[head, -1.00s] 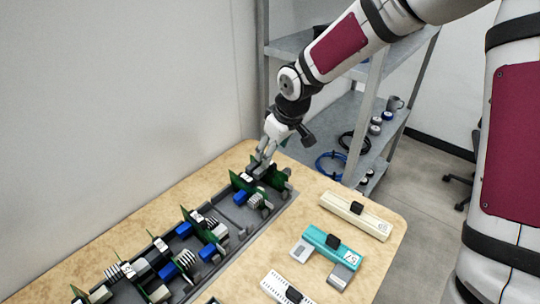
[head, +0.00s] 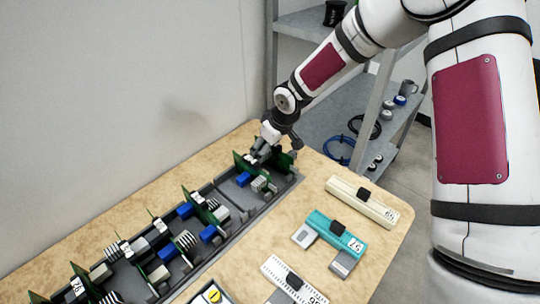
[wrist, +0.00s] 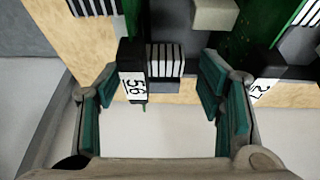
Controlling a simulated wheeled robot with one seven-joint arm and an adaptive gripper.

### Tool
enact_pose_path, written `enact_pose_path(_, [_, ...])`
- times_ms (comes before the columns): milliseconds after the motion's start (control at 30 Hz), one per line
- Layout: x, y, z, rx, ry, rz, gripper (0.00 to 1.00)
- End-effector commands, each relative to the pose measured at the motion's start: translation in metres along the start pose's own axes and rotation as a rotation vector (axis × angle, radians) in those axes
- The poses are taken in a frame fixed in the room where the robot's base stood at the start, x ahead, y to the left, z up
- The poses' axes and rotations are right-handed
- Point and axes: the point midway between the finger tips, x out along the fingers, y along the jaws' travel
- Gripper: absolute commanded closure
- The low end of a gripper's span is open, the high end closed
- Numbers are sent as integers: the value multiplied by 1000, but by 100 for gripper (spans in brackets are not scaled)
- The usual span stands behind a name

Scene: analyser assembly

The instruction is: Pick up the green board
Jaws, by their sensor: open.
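Several green boards stand upright in a long grey tray (head: 285,194). At the tray's far end, one green board (head: 284,160) stands behind my gripper (head: 258,154) and another (head: 243,163) stands just left of it. In the wrist view, my gripper (wrist: 158,92) is open. Between its fingers is a black part with a white label reading 56 (wrist: 133,86) and a finned block (wrist: 164,60); a thin green edge shows below it. The fingers appear apart from these parts. A larger green board (wrist: 270,28) shows at the upper right. Head-view contact is hidden.
A cream module (head: 362,200), a teal module (head: 335,232) and a white module (head: 293,280) lie on the wooden table (head: 385,265) right of the tray. A wall borders the table's left side. A metal shelf (head: 335,105) stands behind.

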Motion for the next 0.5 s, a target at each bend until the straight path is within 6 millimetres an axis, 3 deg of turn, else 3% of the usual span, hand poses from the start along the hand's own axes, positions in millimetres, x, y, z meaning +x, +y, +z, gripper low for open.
enact_pose_path(200, [33,-2,0,1,-2,-3,39])
enact_pose_path(500, [44,-1,0,0,-1,-1,39])
